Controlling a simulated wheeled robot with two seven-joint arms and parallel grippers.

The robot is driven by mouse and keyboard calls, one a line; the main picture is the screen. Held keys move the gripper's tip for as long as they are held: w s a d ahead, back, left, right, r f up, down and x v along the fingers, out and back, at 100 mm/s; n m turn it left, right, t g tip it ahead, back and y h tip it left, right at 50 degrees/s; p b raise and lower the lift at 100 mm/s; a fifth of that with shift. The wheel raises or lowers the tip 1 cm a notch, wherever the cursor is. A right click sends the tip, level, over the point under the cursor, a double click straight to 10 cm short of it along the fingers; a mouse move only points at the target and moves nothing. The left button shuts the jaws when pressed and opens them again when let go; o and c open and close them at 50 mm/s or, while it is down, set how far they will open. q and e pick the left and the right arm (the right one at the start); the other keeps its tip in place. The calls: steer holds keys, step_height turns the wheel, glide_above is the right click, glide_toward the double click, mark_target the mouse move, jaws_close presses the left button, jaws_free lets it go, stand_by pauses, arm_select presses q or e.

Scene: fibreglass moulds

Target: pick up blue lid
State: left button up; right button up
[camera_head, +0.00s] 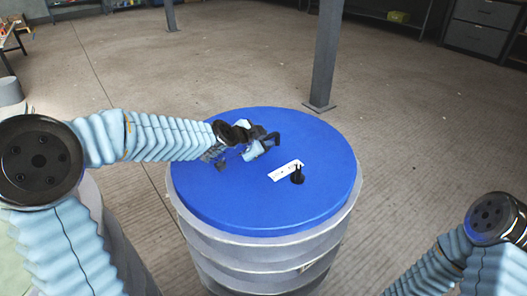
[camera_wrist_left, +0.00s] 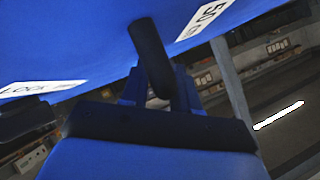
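The blue lid (camera_head: 225,200) is a wide round disc lying on top of a grey ribbed drum (camera_head: 265,255). A small black fitting (camera_head: 298,176) stands up from it beside a white label. My left gripper (camera_head: 266,146) is low over the lid, behind and left of that fitting. In the left wrist view the lid (camera_wrist_left: 90,40) fills the top, and a black rod-like part (camera_wrist_left: 150,55) lies in front of the dark fingers. Whether the fingers touch or hold it is unclear. My right gripper is outside the frames; only part of the right arm shows at lower right.
A grey metal post (camera_head: 325,55) stands behind the drum, and a second post (camera_head: 170,14) is farther back. Drawer cabinets (camera_head: 478,28) stand at the far right. The concrete floor around the drum's back and right side is clear.

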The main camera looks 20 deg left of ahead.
arm_select(q)
jaws_close()
steer(key=shift+r, duration=0.1)
stand_by(1.2)
